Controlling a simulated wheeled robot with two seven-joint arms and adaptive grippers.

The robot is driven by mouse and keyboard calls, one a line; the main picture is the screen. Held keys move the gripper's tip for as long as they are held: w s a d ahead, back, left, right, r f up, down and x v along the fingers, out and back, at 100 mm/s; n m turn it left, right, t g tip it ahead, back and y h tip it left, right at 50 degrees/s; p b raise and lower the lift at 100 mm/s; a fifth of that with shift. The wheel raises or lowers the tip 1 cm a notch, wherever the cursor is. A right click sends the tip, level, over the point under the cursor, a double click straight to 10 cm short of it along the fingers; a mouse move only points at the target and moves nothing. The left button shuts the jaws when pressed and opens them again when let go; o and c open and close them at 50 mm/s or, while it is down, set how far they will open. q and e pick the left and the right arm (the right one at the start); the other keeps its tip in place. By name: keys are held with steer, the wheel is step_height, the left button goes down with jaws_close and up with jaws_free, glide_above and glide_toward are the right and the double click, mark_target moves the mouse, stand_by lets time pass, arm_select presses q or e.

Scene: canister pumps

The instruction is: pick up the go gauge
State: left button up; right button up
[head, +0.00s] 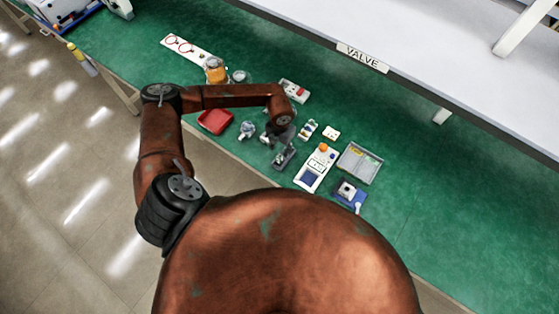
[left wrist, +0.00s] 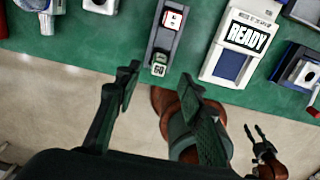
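The go gauge (left wrist: 160,66), a small block with a green-edged white label reading "GO", sits at the near end of a narrow grey holder (left wrist: 153,45) in the left wrist view. My left gripper (left wrist: 158,78) is open and empty, its two dark fingers spread to either side of the gauge's end of the holder, apart from it. In the head view my left gripper (head: 279,137) is over the bench, just beyond the grey holder (head: 284,158); the gauge is too small to make out there. My right gripper (left wrist: 255,130) shows small at the lower right of the left wrist view, fingers apart and empty.
A red-and-white labelled block (left wrist: 172,19) shares the holder. A white device reading "READY" (left wrist: 244,38) stands to its right. A red tray (head: 215,121), a grey tray (head: 360,162) and a blue fixture (head: 350,196) are nearby. The green bench is clear further right.

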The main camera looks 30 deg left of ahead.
mark_target(279, 156)
arm_select(q)
steer(key=shift+f, duration=0.95)
steer(key=f, duration=0.1)
steer(key=f+p, duration=0.1)
steer(key=f, duration=0.1)
steer(key=f+p, duration=0.1)
steer(key=shift+s+f, duration=0.2)
steer(key=shift+s, duration=0.1)
steer(key=shift+f, duration=0.5)
steer(key=shift+c, duration=0.7)
jaws_close()
